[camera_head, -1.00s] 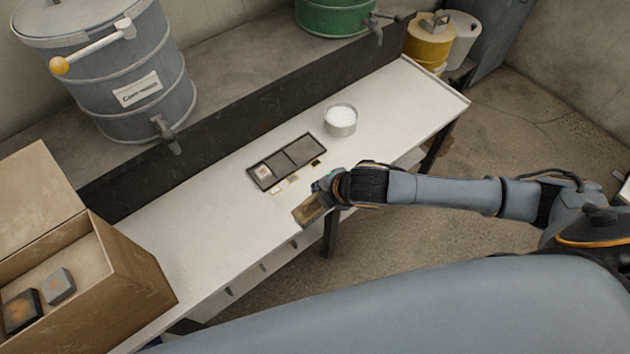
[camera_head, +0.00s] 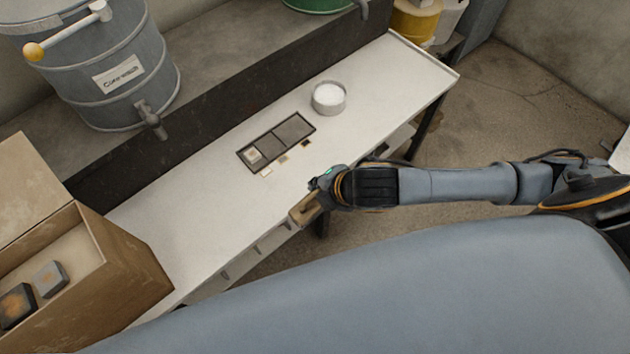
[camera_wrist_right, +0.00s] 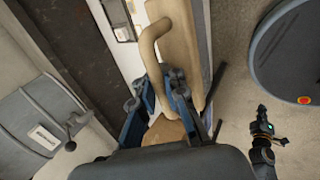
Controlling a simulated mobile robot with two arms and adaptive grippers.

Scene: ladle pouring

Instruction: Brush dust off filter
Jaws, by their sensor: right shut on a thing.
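My right gripper (camera_head: 312,200) is shut on a tan, wood-coloured tool (camera_head: 302,212) near the front edge of the white table. In the right wrist view the gripper (camera_wrist_right: 165,112) has this tan piece (camera_wrist_right: 178,40) with a curved handle at its blue-sided fingers. I cannot tell whether it has bristles. No clear filter shows. Grey blocks with rusty orange patches (camera_head: 50,278) lie in the cardboard box at the left.
A dark divided tray (camera_head: 290,131) with a pale square in one compartment lies on the white table (camera_head: 190,228). Small chips lie before it. A round dish of white stuff (camera_head: 328,98) stands behind. The cardboard box (camera_head: 125,262) fills the left; a grey drum (camera_head: 110,60) stands behind.

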